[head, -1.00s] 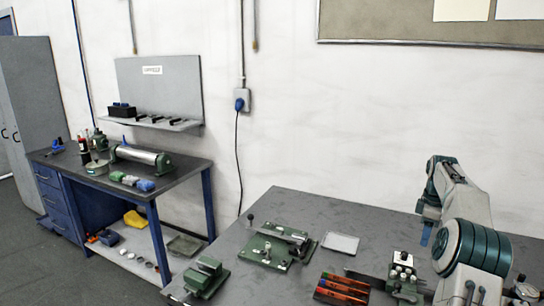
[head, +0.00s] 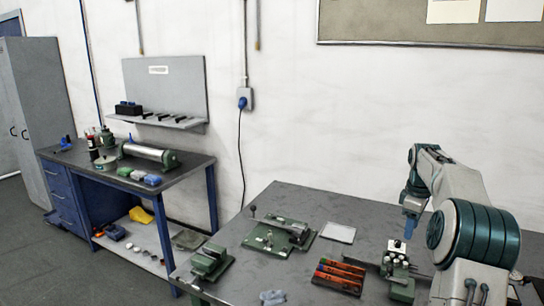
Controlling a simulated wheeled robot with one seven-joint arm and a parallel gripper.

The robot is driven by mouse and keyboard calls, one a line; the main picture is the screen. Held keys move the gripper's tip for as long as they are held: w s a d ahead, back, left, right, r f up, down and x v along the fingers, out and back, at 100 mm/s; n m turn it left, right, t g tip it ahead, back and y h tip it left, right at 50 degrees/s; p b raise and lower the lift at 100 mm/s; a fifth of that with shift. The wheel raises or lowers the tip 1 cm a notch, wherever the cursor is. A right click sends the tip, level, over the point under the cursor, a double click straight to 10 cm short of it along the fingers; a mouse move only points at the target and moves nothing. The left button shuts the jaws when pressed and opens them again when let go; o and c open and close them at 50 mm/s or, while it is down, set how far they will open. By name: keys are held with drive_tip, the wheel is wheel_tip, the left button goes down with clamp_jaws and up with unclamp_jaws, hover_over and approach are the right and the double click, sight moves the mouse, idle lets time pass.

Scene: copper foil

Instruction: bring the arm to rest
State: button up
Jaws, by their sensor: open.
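My arm reaches in from the right side of the head view, with its wrist bent down above the right part of the near grey table (head: 300,210). My gripper (head: 410,226) points down over the table, near a green fixture with white knobs (head: 397,262). It looks empty, with nothing seen between its fingers. The fingertips are small in the picture, and I cannot tell their exact height above the fixture.
The near table holds a green clamp fixture (head: 280,235), a small green block device (head: 211,263), a pale square plate (head: 338,233) and a rack of red and orange bars (head: 339,276). A blue-legged workbench (head: 125,170) stands at the left wall.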

drive_tip(key=s+a+r+m+t, duration=0.1)
drive_tip(key=s+a+r+m, duration=0.15)
drive_tip(key=s+a, duration=0.5)
drive_tip(key=s+a+r+m, duration=0.25)
drive_tip(key=s+a, duration=0.35)
drive_tip(key=a, duration=0.3)
drive_tip(key=s+a+f+m, duration=0.2)
drive_tip(key=s+a+f, duration=0.1)
drive_tip(key=s, duration=0.7)
drive_tip(key=s+a+f+m+t, duration=0.1)
drive_tip(key=s+a, duration=0.4)
drive_tip(key=s, duration=0.5)
wheel_tip(320, 180, down, 3)
drive_tip(key=shift+s+a+r+m+t, duration=0.15)
drive_tip(key=shift+s+m+t, duration=0.2)
drive_tip(key=shift+m, duration=0.55)
drive_tip(key=shift+c, duration=0.4)
drive_tip(key=shift+c, duration=0.7)
drive_tip(key=shift+a, duration=0.1)
